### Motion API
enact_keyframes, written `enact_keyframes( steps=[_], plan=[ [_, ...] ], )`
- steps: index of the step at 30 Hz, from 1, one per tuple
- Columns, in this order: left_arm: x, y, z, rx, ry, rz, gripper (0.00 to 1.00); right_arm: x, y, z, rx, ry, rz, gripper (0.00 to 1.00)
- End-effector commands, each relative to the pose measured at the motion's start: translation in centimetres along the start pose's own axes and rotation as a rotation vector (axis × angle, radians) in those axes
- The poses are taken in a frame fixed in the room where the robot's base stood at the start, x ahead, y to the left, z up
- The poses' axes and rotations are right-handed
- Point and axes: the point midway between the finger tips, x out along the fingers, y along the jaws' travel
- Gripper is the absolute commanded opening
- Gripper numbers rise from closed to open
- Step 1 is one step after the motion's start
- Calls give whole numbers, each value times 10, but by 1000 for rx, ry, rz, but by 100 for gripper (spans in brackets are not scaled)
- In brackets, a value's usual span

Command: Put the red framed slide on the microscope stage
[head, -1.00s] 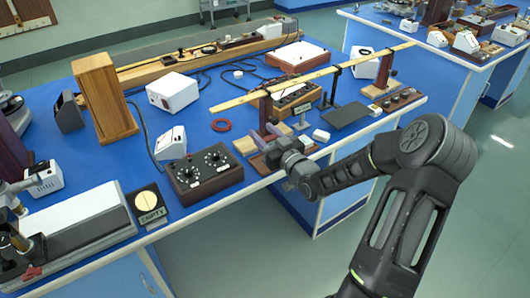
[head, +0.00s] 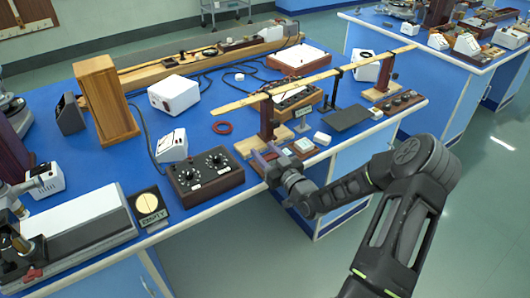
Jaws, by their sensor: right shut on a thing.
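My right gripper (head: 268,162) is at the front edge of the blue bench, by a small wooden board with small pale tiles (head: 303,146). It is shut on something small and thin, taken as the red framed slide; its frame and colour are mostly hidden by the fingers. A microscope (head: 12,200) is partly in view at the left edge, well away from the gripper. Its stage cannot be made out clearly. My left gripper is not in view.
A black control box with dials (head: 207,172) stands left of the gripper. A round-faced sign reading EMPTY (head: 148,207) stands by the front edge. A long wooden beam (head: 330,72) on posts crosses behind the gripper. A white device (head: 172,147) and a wooden box (head: 105,95) stand further left.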

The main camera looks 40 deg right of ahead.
Motion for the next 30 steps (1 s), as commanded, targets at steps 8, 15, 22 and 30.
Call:
enact_keyframes(
  steps=[8,15,22,30],
  plan=[
    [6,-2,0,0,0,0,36,0,0,6,0,0,0,5],
    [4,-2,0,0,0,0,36,0,0,4,0,-1,0,64],
    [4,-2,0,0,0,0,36,0,0,4,0,-1,0,67],
    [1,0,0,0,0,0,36,-7,0,5,-1,-2,0,67]
  ],
)
